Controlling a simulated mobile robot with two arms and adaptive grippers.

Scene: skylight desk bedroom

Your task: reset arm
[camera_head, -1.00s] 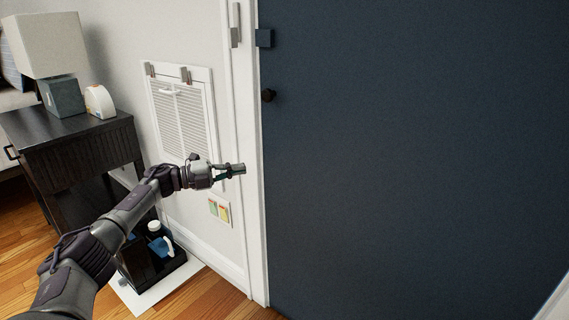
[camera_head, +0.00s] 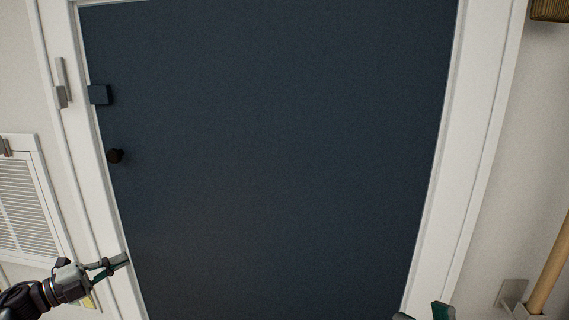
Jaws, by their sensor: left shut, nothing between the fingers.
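My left gripper (camera_head: 118,262) is in the lower left of the head view, in front of the white door frame and the left edge of a dark blue door (camera_head: 270,150). Its fingers are shut with nothing between them. Only the end of the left arm shows. The tips of my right gripper (camera_head: 428,313) just enter at the bottom edge, right of centre. Most of the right gripper is cut off, so its jaw state is unclear.
A white louvred vent (camera_head: 22,215) is at far left. A wooden pole (camera_head: 549,265) stands at lower right.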

